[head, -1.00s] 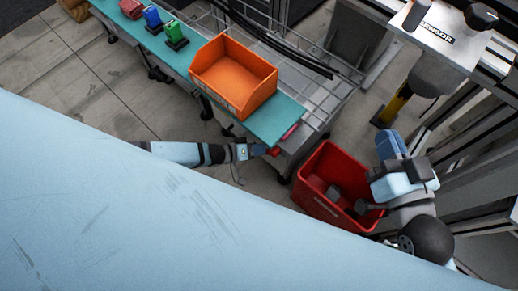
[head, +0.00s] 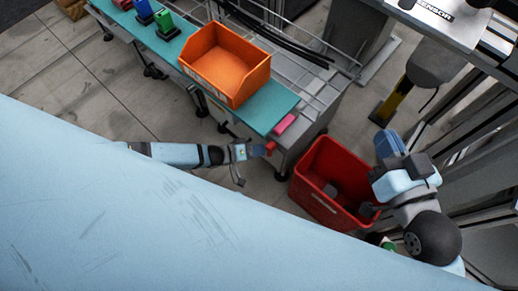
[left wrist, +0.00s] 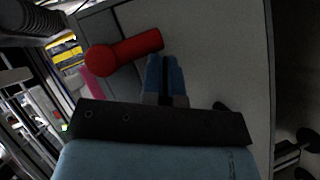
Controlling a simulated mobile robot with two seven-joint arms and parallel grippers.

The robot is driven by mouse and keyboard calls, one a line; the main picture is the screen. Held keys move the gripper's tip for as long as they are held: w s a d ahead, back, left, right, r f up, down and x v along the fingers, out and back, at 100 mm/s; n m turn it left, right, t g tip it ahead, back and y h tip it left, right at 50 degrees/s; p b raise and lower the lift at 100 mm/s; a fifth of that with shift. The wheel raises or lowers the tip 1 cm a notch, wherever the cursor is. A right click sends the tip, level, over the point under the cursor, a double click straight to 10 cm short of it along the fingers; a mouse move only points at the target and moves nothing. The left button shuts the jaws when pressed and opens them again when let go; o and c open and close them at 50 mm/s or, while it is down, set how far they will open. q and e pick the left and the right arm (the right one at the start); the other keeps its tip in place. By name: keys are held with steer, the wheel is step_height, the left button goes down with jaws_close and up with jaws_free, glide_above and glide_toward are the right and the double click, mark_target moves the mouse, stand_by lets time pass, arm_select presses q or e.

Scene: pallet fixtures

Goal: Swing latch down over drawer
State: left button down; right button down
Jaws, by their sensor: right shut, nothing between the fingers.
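The red latch (head: 270,148) sits at the near end of the teal-topped bench; in the left wrist view it is a red bar with a round knob (left wrist: 125,50), lying nearly level across a grey panel. A pink piece, perhaps the drawer's front or handle (head: 284,123), shows on the bench's end, and partly behind the latch in the left wrist view (left wrist: 97,88). My left gripper (head: 257,151) is beside the latch; its blue fingers (left wrist: 164,60) are together, just below the bar's plain end, nothing between them. Contact is unclear. My right gripper (head: 386,137) is shut and empty, right of the red bin.
An orange bin (head: 228,96) stands on the bench top (head: 268,119). A red bin (head: 318,204) with dark items is on the floor right of the bench. A yellow-black post (head: 388,104) and metal frames stand at the right.

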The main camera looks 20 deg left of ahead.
arm_select(q)
steer(key=shift+s+d+f, duration=0.1)
steer(key=shift+s+d, duration=0.05)
steer(key=shift+d, duration=0.1)
